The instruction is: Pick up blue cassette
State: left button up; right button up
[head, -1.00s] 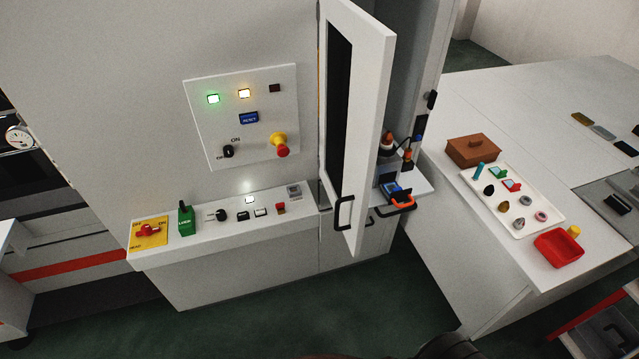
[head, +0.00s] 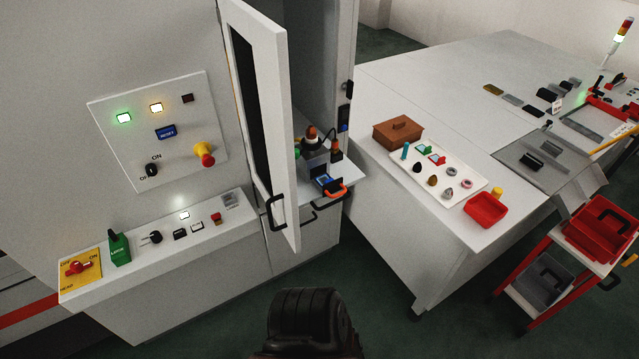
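A small blue piece (head: 324,180), which looks like the blue cassette, sits in a dark holder inside the open cabinet. An orange handle (head: 330,191) is at its front edge. It is small in the view, so its exact shape and how it is seated cannot be told. The cabinet door (head: 262,120) stands open to its left and hides part of the interior. No gripper fingers show in the head view; a dark rounded part of mine is at the bottom middle, well below the cabinet.
A white table on the right carries a brown box (head: 398,132), a white tray (head: 467,201) of small items and a red bin (head: 485,210). A red cart (head: 525,308) stands at lower right. A control panel (head: 160,130) is left of the door. Green floor in front is clear.

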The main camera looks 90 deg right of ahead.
aim_at(323, 178)
jog(key=z, duration=0.05)
jog(key=k, duration=0.95)
jog(key=z, duration=0.2)
